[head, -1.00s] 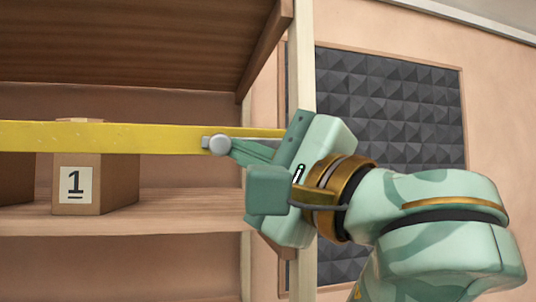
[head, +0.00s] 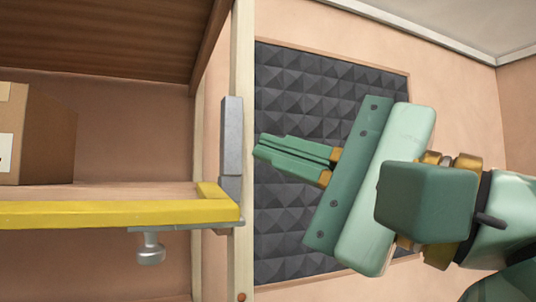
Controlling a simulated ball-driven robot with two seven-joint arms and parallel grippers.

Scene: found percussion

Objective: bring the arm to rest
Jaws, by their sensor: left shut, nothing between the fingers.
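My left gripper (head: 292,160) is in the head view, right of the shelf post, its fingers pointing left. The fingers are together with nothing between them. It touches neither the shelf nor the yellow bar (head: 105,214). The yellow bar lies along the shelf's front edge, with a grey metal bracket (head: 231,150) at its right end. A silver knob (head: 150,250) hangs below the bar. My right gripper is not in view.
A cardboard box (head: 45,135) stands on the shelf board (head: 135,192) at left. A pale upright post (head: 242,100) bounds the shelf. A dark foam panel (head: 285,230) is on the wall behind my gripper. The lower middle looks clear.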

